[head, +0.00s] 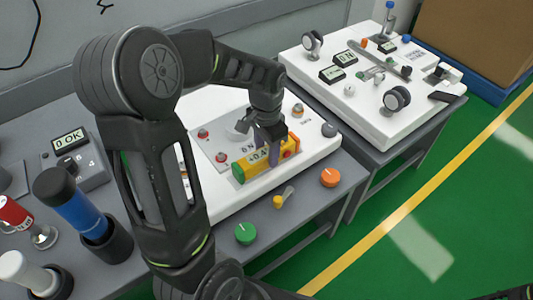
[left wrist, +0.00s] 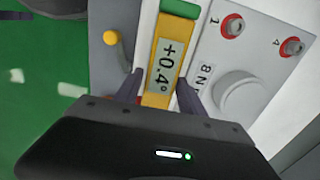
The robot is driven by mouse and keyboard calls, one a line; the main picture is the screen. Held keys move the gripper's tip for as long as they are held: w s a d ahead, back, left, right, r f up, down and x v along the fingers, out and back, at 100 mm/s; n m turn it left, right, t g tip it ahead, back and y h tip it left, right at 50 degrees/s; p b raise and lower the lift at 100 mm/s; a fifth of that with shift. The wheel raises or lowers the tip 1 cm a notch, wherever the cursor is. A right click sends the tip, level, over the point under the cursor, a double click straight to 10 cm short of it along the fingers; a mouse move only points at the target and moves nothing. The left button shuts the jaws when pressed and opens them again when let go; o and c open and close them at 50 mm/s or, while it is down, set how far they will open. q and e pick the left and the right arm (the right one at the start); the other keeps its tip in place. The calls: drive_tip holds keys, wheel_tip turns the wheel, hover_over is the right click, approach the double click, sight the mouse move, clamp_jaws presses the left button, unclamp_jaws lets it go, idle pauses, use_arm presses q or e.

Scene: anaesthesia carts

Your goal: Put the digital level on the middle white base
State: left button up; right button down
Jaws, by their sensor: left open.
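The digital level (head: 242,172) is a yellow bar with green and red parts and a display. It shows in the left wrist view (left wrist: 166,64) reading +0.4°. It lies along the front edge of the middle white base (head: 222,104), over its top, and looks about level with it. Whether its whole underside touches the base is hidden. My left gripper (head: 268,138) is open, its fingers on either side of the level's display part, as the left wrist view (left wrist: 158,92) also shows. My right gripper does not show.
A green knob (head: 245,233), an orange knob (head: 330,177) and a small yellow-tipped part (head: 281,199) are on the grey table in front of the base. Another white base (head: 410,113) with dials stands at the right.

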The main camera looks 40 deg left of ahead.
sight(267, 151)
use_arm(q)
wheel_tip(267, 151, up, 10)
drive_tip(key=p, duration=0.2)
drive_tip(key=shift+c, duration=0.2)
idle(1.4)
